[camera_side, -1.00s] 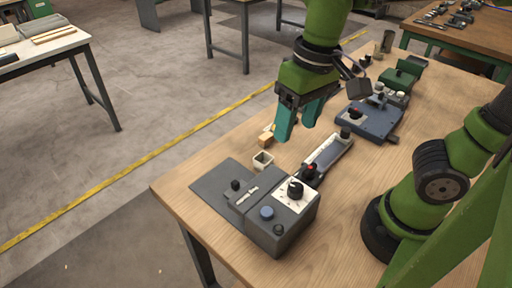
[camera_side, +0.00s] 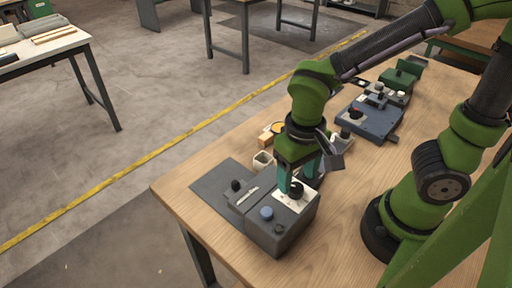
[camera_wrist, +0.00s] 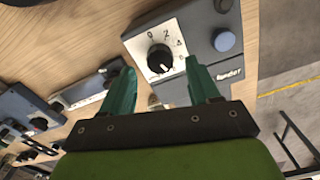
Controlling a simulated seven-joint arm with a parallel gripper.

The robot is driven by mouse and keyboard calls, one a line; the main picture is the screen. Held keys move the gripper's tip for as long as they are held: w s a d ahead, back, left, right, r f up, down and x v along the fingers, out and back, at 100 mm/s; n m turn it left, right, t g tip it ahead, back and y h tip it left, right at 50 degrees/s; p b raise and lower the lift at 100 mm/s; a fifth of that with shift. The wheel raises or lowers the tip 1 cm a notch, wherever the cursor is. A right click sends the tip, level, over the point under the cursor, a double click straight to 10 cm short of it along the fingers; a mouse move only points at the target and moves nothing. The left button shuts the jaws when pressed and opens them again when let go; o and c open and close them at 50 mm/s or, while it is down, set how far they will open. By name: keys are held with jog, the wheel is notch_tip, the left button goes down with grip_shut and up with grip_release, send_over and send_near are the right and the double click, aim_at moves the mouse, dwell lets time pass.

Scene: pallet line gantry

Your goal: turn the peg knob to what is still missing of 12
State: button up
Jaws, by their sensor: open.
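The black round knob (camera_side: 296,188) sits on a white dial plate (camera_side: 285,205) on top of a grey box (camera_side: 265,236). In the wrist view the knob (camera_wrist: 160,58) shows a white pointer mark toward the bottom of the picture. The dial plate (camera_wrist: 143,41) carries printed numbers; 0, 2 and 4 can be read, the rest are partly hidden or too small. My gripper (camera_side: 297,182) points down just above the dial, and its teal fingers are apart. In the wrist view the knob appears between the open fingertips (camera_wrist: 160,64); I cannot tell whether they touch it.
A blue button (camera_side: 267,213) and a dark knob (camera_side: 279,230) stand close to the dial. A blue device (camera_side: 368,122) and a green box (camera_side: 396,79) stand farther back. The front right tabletop is clear.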

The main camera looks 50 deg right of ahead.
aim_at(295, 190)
jog(key=shift+f, duration=1.35)
jog(key=shift+c, duration=0.4)
jog(key=c, duration=1)
